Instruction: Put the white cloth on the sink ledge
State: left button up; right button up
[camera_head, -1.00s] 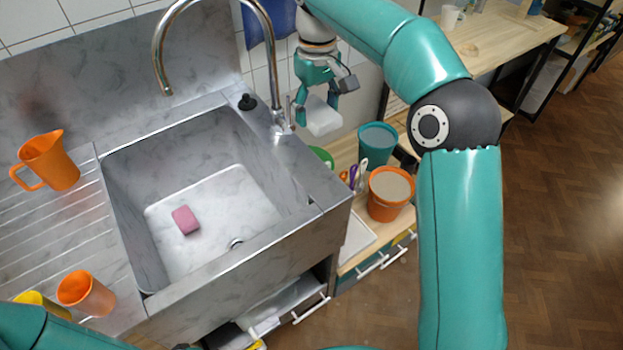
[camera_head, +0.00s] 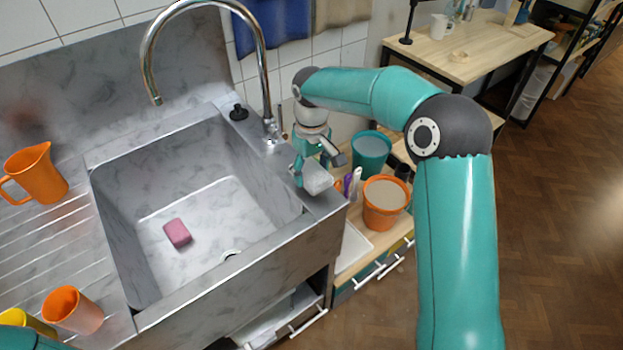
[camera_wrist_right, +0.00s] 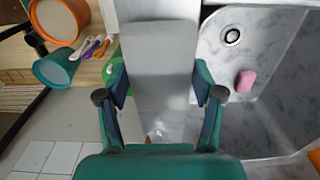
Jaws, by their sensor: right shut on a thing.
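My right gripper (camera_head: 318,168) is shut on the white cloth (camera_head: 318,182), which looks like a pale folded block. It is over the right-hand sink ledge (camera_head: 322,205), beside the tap's base. I cannot tell whether the cloth touches the ledge. In the right wrist view, the cloth (camera_wrist_right: 160,55) lies between the two fingers (camera_wrist_right: 160,92), with the ledge partly hidden behind it. A bit of my left arm shows at the lower left; its gripper is out of view.
The tap (camera_head: 262,80) stands just left of my right gripper. A teal pot (camera_head: 371,153) and an orange pot (camera_head: 384,203) stand close on the right. A pink sponge (camera_head: 177,233) lies in the basin (camera_head: 215,205). An orange jug (camera_head: 37,175) and cups (camera_head: 72,310) are at left.

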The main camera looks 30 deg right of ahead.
aim_at(312, 172)
jog(key=shift+f, duration=1.7)
jog(key=shift+f, duration=0.1)
jog(key=o, duration=1.1)
notch_tip(312, 172, up, 12)
jog(key=shift+r, duration=0.15)
